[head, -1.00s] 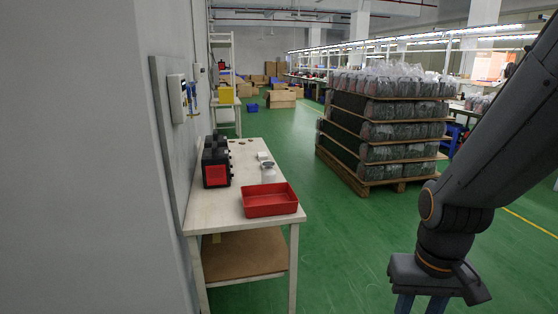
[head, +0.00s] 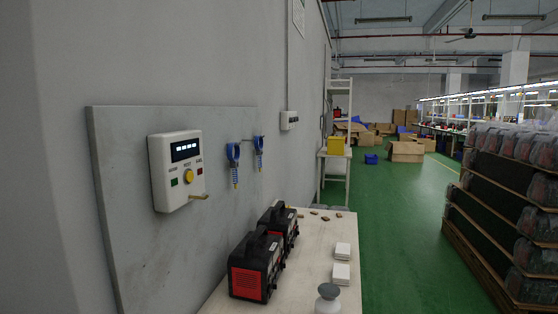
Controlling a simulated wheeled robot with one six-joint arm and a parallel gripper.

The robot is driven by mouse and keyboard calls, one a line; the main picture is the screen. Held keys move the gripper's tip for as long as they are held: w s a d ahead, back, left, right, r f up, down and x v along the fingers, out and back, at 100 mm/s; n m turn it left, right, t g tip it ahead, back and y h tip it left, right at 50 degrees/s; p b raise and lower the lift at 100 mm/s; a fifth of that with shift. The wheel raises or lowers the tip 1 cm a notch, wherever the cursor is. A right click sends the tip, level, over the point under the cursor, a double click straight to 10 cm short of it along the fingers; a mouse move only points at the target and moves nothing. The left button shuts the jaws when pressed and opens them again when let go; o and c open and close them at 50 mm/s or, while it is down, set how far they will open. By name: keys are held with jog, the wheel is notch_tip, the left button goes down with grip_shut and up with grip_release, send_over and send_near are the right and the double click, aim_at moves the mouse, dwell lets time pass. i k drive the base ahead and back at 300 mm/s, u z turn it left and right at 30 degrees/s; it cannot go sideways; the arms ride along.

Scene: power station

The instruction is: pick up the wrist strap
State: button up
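Two blue wrist straps hang on the grey wall board (head: 128,240) in the head view. The nearer wrist strap (head: 234,168) hangs just right of a white wall device. The farther wrist strap (head: 259,152) hangs a little beyond it, from a thin hook. Both hang apart from the table below. My gripper is not in the head view now, so its state does not show.
The white device (head: 177,170) has a display and buttons. Below, a pale table (head: 313,238) holds two black-and-red machines (head: 256,268), white boxes (head: 341,262) and a grey-topped bottle (head: 328,300). A loaded pallet stack (head: 505,200) stands right. Green floor (head: 400,230) lies free between.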

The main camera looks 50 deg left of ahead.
aim_at(234, 162)
jog(key=u, duration=0.25)
jog(key=i, duration=1.75)
jog(key=u, duration=1.6)
jog(key=i, duration=1.2)
jog(key=u, duration=1)
